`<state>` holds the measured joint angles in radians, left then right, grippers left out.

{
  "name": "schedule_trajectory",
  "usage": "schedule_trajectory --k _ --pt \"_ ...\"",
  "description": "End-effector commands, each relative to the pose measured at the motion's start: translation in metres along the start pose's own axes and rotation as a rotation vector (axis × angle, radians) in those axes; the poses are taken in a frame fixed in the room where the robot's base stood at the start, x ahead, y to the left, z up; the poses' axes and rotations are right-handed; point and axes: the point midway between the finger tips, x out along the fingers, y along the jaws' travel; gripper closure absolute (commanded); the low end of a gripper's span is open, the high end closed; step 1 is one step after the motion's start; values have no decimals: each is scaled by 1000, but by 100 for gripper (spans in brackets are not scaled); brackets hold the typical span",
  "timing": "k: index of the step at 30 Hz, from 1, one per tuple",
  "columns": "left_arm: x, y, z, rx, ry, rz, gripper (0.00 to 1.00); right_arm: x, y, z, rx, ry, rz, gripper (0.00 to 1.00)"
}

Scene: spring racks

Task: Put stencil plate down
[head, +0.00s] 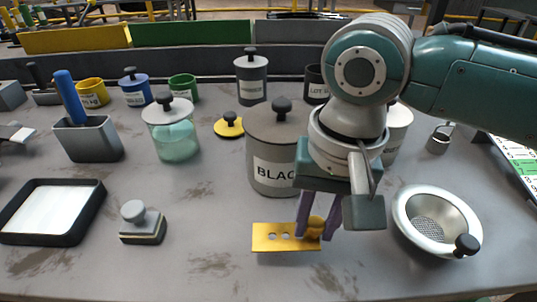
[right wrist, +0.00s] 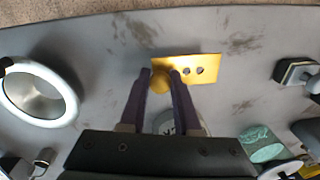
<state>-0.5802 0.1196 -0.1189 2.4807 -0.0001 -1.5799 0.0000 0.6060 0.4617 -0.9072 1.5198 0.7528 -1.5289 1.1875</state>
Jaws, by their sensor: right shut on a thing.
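The stencil plate (head: 272,238) is a flat yellow plate with round holes and a ball-shaped knob at its right end. It is near the front middle of the table (head: 215,240), level or nearly so. My right gripper (head: 317,228) points down with its purple fingers shut on the knob. In the right wrist view the knob sits between the fingertips (right wrist: 161,76), and the plate (right wrist: 206,62) extends to the right. I cannot tell whether the plate touches the table or hangs just above it. My left gripper is not in view.
A grey canister marked BLAC (head: 270,150) stands just behind the plate. A metal strainer bowl (head: 436,215) is to the right, a grey knobbed block (head: 143,224) to the left, and a white-filled black tray (head: 50,210) farther left. The table in front of the plate is clear.

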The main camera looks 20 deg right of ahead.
Motion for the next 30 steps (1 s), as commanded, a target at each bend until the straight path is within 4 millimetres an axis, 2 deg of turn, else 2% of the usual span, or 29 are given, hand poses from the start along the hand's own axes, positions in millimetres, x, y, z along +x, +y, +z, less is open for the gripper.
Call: schedule_trajectory --k 3,6,17,18,26,30 --pt "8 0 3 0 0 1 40 24 2 1 1 -3 3 100" --pt "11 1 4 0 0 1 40 35 3 1 1 -2 2 100" --pt "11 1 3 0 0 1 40 38 3 1 1 -1 1 100" --pt "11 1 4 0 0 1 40 39 3 1 0 -2 1 68" --pt "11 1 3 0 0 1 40 38 3 1 0 -1 1 39" --pt "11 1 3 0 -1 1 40 38 3 1 1 -1 1 39"
